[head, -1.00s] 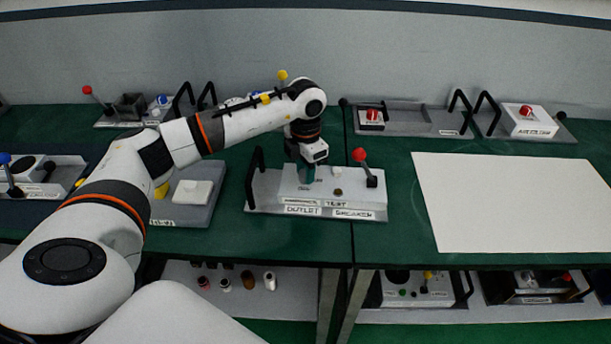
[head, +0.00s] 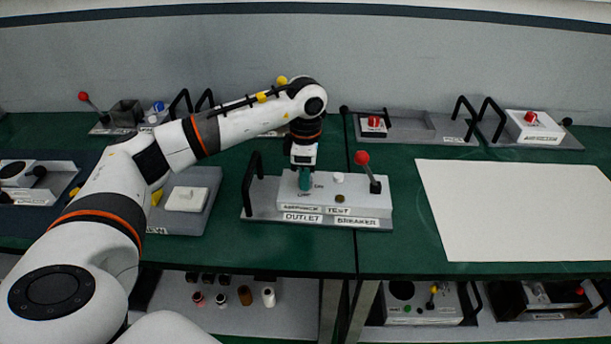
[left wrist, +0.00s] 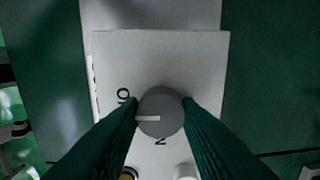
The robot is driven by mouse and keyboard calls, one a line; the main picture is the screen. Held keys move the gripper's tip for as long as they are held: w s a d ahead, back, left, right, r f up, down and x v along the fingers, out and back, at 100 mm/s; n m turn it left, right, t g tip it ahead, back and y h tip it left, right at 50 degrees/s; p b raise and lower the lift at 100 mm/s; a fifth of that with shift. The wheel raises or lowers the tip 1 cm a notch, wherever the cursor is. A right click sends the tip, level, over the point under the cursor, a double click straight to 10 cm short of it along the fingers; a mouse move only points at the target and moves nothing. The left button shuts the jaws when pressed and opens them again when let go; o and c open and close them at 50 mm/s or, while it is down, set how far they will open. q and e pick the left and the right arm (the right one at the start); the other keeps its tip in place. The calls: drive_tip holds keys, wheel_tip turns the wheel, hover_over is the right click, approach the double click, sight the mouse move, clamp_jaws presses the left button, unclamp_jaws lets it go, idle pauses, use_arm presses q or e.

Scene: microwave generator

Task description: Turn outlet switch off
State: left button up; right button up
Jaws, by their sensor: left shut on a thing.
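The outlet box (head: 364,208) is a white block on a grey base, with labels reading OUTLET, TEST and BREAKER on its front. Its switch is a round grey knob (left wrist: 160,112) with a pale pointer line, which points left in the left wrist view. Lettering beside the knob is partly covered. My left gripper (head: 305,184) points down over the left part of the box. Its green fingers are shut on the knob, one on each side, as the left wrist view (left wrist: 162,118) shows. The fingers hide the knob in the head view. My right gripper is not in view.
A red-balled breaker lever (head: 363,159), a white button (head: 338,177) and a dark round button (head: 340,198) share the box top. A black handle (head: 252,180) stands at its left. A blank white sheet (head: 520,210) lies to the right. Other devices line the back.

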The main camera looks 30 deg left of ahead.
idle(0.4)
use_arm(q)
drive_tip(key=o, duration=1)
wheel_tip(320, 180, up, 12)
drive_tip(key=shift+r+b, duration=0.1)
drive_tip(key=shift+b, duration=0.8)
